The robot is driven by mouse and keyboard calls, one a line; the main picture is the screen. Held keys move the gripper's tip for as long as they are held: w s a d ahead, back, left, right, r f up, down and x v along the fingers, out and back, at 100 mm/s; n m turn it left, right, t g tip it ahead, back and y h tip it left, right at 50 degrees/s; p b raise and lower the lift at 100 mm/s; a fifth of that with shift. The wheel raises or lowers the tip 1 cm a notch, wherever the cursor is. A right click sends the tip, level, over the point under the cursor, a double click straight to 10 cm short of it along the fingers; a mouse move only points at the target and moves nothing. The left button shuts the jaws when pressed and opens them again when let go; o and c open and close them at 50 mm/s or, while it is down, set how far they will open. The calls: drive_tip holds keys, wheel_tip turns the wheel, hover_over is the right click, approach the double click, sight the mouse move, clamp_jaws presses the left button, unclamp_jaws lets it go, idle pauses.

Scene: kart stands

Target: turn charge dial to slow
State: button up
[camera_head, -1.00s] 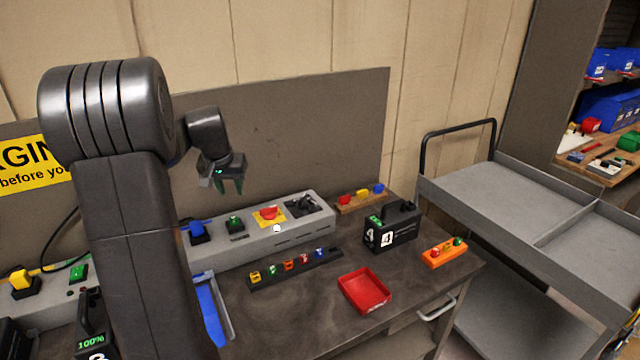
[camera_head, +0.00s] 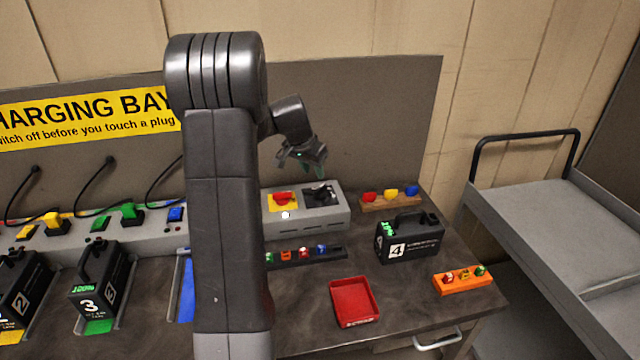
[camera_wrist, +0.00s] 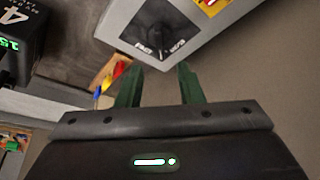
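The charge dial (camera_head: 320,194) is a black knob on a dark plate at the right end of the grey charging console (camera_head: 343,214). In the wrist view the dial (camera_wrist: 158,32) lies beyond my fingertips, with small labels that seem to read FAST on the left and SLOW on the right. Which way its pointer faces is too blurred to tell. My gripper (camera_head: 317,170) hangs above and behind the dial, apart from it. In the wrist view my gripper (camera_wrist: 160,68) has its two green fingers spread with nothing between them.
A red switch on a yellow plate (camera_head: 282,201) sits just left of the dial. Battery 4 (camera_head: 410,240), a red tray (camera_head: 353,303), an orange block (camera_head: 462,281) and a wooden block with coloured knobs (camera_head: 390,203) are on the bench. A grey cart (camera_head: 545,220) stands at right.

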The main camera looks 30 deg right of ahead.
sight(320, 188)
drive_tip(key=p+x, duration=0.1)
drive_tip(key=x, duration=0.7)
drive_tip(key=shift+w+d+f, duration=0.15)
drive_tip(key=shift+f, duration=0.1)
drive_tip(key=shift+c, duration=0.2)
clamp_jaws()
